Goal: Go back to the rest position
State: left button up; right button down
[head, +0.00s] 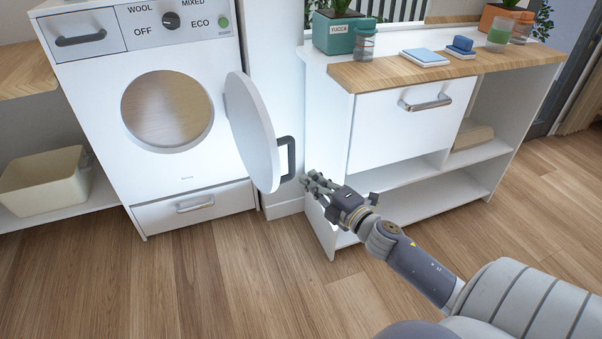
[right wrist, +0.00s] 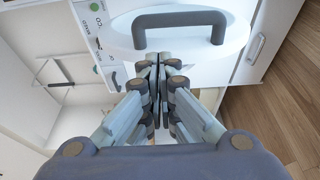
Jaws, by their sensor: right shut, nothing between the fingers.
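My right gripper (head: 318,184) is in front of the left side of the white counter, just right of the washing machine's open door (head: 250,130). In the right wrist view its fingers (right wrist: 158,75) are together with nothing between them. The door's dark handle (head: 287,157) is close to the fingertips; in the right wrist view the handle (right wrist: 180,20) lies just beyond them, and the fingers are not around it. My left gripper is in neither view.
The washing machine (head: 165,168) stands at the left with its round door swung open. The white counter (head: 400,140) with a wooden top (head: 385,72) stands right of it, holding plant pots, blue items and jars. A beige bin (head: 45,182) sits at far left. The wooden floor (head: 215,280) in front is clear.

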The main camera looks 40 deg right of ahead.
jog(key=shift+s+d, duration=0.15)
jog(key=shift+s, duration=0.45)
